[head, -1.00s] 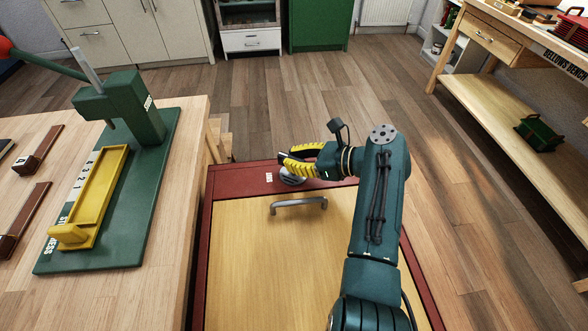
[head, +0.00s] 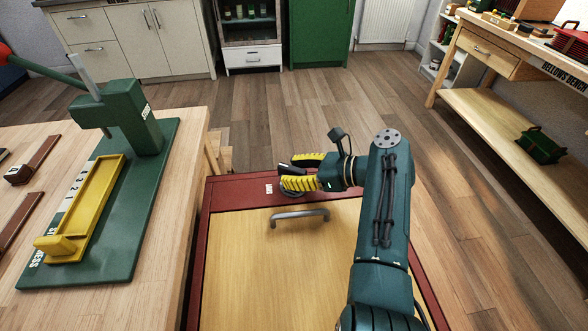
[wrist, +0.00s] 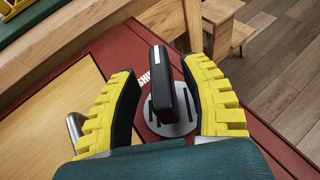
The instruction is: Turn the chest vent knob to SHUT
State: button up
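The chest vent knob (wrist: 172,85) is a black bar handle with a white mark at its upper end, on a round grey slotted plate (wrist: 158,126). White lettering beginning "SH" (wrist: 143,82) shows beside it, partly hidden by the knob. In the wrist view the bar stands between my gripper's (wrist: 170,100) two yellow fingers, with visible space around it; contact is not seen. My gripper (head: 291,172) is open. In the head view it is over the red rim of the chest (head: 232,194) and hides most of the knob. A small white label (head: 269,188) lies left of it.
A grey handle (head: 300,215) stands on the chest's wooden top, close to my gripper. A workbench (head: 160,215) with a green press (head: 130,110) is at the left. The bellows bench (head: 490,105) is at the right. Open floor lies behind the chest.

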jog(key=shift+d+r, duration=0.1)
jog(key=shift+r, duration=0.1)
jog(key=shift+d+r, duration=0.15)
jog(key=shift+d, duration=0.1)
jog(key=v, duration=1.1)
jog(key=shift+d, duration=0.2)
jog(key=shift+s, duration=0.1)
